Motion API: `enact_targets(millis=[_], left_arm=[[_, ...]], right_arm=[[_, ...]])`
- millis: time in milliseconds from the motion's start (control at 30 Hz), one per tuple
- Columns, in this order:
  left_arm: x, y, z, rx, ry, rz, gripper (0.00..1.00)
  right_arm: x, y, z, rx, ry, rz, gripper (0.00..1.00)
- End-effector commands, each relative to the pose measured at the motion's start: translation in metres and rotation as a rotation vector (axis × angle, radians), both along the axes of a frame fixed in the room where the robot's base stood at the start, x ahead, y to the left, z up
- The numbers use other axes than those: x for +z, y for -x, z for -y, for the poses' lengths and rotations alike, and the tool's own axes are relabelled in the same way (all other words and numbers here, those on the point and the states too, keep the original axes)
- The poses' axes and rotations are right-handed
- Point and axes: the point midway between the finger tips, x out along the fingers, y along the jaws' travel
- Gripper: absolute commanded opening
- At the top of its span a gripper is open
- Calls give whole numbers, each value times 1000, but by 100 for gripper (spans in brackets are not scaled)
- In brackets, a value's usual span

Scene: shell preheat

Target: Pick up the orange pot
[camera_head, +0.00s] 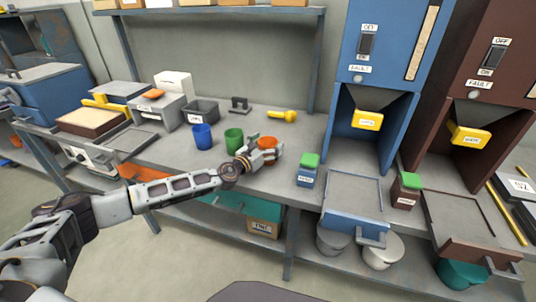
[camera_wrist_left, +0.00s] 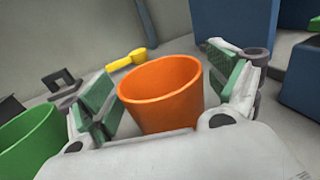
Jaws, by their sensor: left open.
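The orange pot (camera_head: 268,143) stands on the grey workbench in the head view, partly hidden by my left gripper (camera_head: 262,153). In the left wrist view the orange pot (camera_wrist_left: 162,95) appears open-topped and between the two green-padded fingers of my left gripper (camera_wrist_left: 165,95). The fingers are apart, with one on each side of the pot. A gap shows on the right side; I cannot tell whether the left finger touches. My right gripper is not in view.
A green pot (camera_head: 233,140) stands close to the left of the gripper, and a blue pot (camera_head: 202,136) stands further left. A yellow scoop (camera_head: 284,115) lies behind. The bench front is mostly clear.

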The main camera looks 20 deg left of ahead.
Motion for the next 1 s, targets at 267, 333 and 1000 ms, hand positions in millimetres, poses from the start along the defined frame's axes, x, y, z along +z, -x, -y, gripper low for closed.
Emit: enact_targets(millis=[267,333,1000], left_arm=[[0,0,0,0,0,0,90],[0,0,0,0,0,0,84],[1,0,0,0,0,1,40]], right_arm=[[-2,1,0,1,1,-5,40],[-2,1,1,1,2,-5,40],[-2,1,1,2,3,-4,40]])
